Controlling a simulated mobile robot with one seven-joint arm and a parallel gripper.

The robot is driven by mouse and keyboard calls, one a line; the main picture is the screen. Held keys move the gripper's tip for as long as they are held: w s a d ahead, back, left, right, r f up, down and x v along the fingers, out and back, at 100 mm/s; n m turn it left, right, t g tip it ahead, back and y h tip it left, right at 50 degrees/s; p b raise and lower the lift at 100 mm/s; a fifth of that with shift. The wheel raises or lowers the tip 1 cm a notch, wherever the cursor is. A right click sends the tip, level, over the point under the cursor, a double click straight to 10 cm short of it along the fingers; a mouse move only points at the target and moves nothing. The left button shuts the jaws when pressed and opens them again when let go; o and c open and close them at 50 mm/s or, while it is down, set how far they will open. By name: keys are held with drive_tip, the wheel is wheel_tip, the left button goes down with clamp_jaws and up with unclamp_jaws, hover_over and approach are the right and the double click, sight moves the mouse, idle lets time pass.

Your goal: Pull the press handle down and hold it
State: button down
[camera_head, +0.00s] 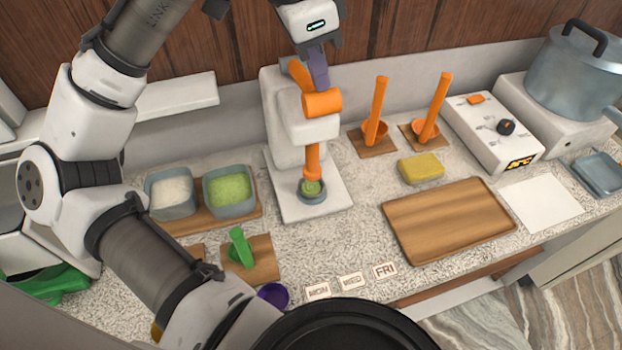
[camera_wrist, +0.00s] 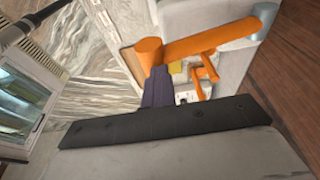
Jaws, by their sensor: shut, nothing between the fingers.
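The white press (camera_head: 285,130) stands at the back of the counter. Its orange handle (camera_head: 322,103) has a lever running up and back to the left, with a thick round grip at the front. An orange plunger (camera_head: 313,160) reaches down into a small grey cup (camera_head: 312,193) holding green filling. My gripper (camera_head: 319,82) is shut and empty, its purple fingers pointing down just above the grip. In the wrist view the fingertips (camera_wrist: 158,72) lie beside the grip end of the handle (camera_wrist: 205,38). I cannot tell whether they touch it.
Two grey tubs, one white-filled (camera_head: 170,193) and one green-filled (camera_head: 230,188), stand left of the press. Orange tools (camera_head: 376,112), a yellow block (camera_head: 421,168) and a wooden tray (camera_head: 450,222) are on the right. A control box (camera_head: 495,130) and pot (camera_head: 570,72) stand farther right.

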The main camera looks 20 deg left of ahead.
wheel_tip(320, 180, up, 2)
drive_tip(key=shift+r+p, duration=0.15)
drive_tip(key=shift+p, duration=0.65)
wheel_tip(320, 180, up, 8)
drive_tip(key=shift+r, duration=0.25)
